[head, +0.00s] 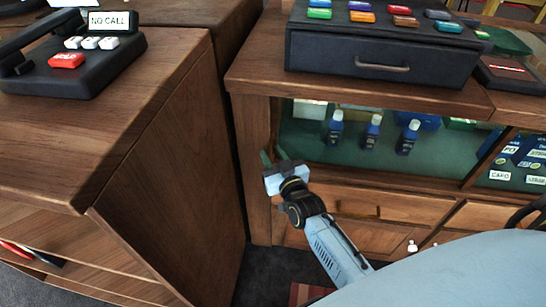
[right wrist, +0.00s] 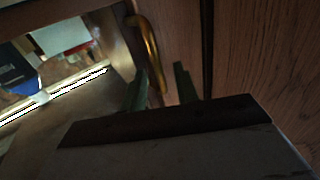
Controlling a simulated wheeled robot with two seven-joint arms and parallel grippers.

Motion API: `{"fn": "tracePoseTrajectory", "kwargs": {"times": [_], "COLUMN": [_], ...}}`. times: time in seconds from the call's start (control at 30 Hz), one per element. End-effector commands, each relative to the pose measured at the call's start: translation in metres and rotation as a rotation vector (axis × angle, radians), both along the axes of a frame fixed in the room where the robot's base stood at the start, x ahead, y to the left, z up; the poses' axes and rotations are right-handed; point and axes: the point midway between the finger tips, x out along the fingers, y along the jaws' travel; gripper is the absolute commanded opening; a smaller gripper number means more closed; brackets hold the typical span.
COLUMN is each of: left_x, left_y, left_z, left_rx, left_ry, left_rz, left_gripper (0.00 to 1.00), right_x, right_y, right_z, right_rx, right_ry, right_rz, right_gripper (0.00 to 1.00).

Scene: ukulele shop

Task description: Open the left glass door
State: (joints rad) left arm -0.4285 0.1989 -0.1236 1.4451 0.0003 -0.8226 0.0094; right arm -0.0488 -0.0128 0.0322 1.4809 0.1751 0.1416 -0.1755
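The left glass door (head: 322,152) is in the front of the wooden cabinet in the head view, with blue bottles showing behind its pane. It looks closed. My right gripper (head: 274,157) is at the door's left edge with its fingers apart. In the right wrist view a curved gold handle (right wrist: 149,48) stands on the wood, and its lower end shows between the open green fingertips (right wrist: 161,70). I cannot tell whether the fingers touch it. The handle is hidden in the head view. My left gripper is not in view.
A dark drawer box (head: 380,55) with colored items stands on the cabinet top. A wooden counter (head: 130,130) with a telephone (head: 70,58) rises close on the left. Wooden drawers (head: 385,207) lie below the glass. Dark floor shows in the narrow gap between.

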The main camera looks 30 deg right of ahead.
Motion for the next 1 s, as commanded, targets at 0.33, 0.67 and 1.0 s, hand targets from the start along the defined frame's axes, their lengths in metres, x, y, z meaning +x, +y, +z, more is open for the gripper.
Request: {"fn": "tracePoseTrajectory", "kwargs": {"times": [0.33, 0.67, 1.0], "left_x": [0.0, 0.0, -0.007], "left_y": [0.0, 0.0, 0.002], "left_z": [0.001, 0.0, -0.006], "left_rx": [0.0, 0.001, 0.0], "left_ry": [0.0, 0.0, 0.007], "left_rz": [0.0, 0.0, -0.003], "left_gripper": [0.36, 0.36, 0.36], "right_x": [0.001, 0.0, -0.007], "right_y": [0.0, 0.0, -0.011], "right_z": [0.0, 0.0, 0.001], "right_rx": [-0.001, -0.001, -0.004], "right_ry": [0.0, 0.0, 0.002], "right_rz": [0.0, 0.0, 0.0], "right_gripper": [0.19, 0.0, 0.0]}}
